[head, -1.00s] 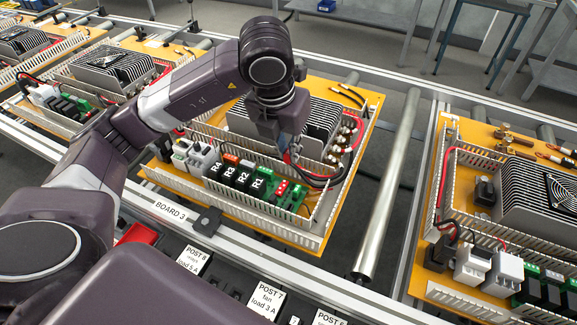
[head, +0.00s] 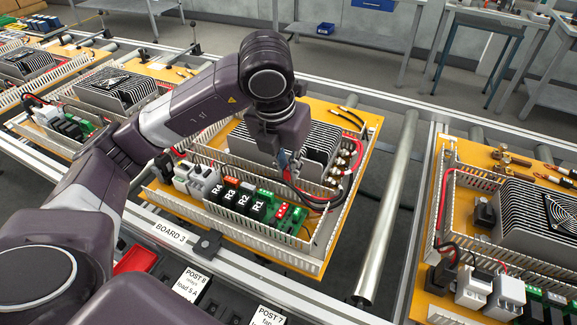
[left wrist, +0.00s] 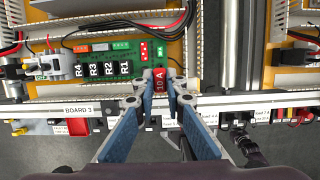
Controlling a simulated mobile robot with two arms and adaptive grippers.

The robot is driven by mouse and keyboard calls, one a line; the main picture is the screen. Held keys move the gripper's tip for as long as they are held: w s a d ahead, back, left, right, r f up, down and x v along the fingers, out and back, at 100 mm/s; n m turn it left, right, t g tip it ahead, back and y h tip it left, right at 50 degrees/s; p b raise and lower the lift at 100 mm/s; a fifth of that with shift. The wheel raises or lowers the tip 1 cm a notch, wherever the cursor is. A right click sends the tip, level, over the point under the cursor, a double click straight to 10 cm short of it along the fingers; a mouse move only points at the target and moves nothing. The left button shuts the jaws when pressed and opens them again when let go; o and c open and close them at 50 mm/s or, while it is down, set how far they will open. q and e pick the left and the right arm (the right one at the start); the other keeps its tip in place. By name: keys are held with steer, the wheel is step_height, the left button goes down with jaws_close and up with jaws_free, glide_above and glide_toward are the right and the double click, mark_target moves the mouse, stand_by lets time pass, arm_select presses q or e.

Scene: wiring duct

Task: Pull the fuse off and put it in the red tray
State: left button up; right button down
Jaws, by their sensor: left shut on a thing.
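The fuse (left wrist: 160,80) is a small red block marked 10 A, seen in the left wrist view. My left gripper (left wrist: 168,82) is shut on it; its blue fingers show on both sides. In the wrist view the fuse lies in front of the duct and rail, away from the green board (left wrist: 110,48). The red tray (head: 135,259) is at the lower left, partly hidden by my arm. My right gripper is not in view.
Relays R1 to R4 (head: 236,198) and slotted white ducts (head: 250,222) surround the work area. The finned heat sink (head: 318,146) and red and black cables (head: 340,190) stand close to the gripper. Post labels (head: 192,285) line the front.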

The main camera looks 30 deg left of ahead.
arm_select(q)
steer(key=shift+r+p, duration=0.65)
steer(key=shift+r, duration=0.5)
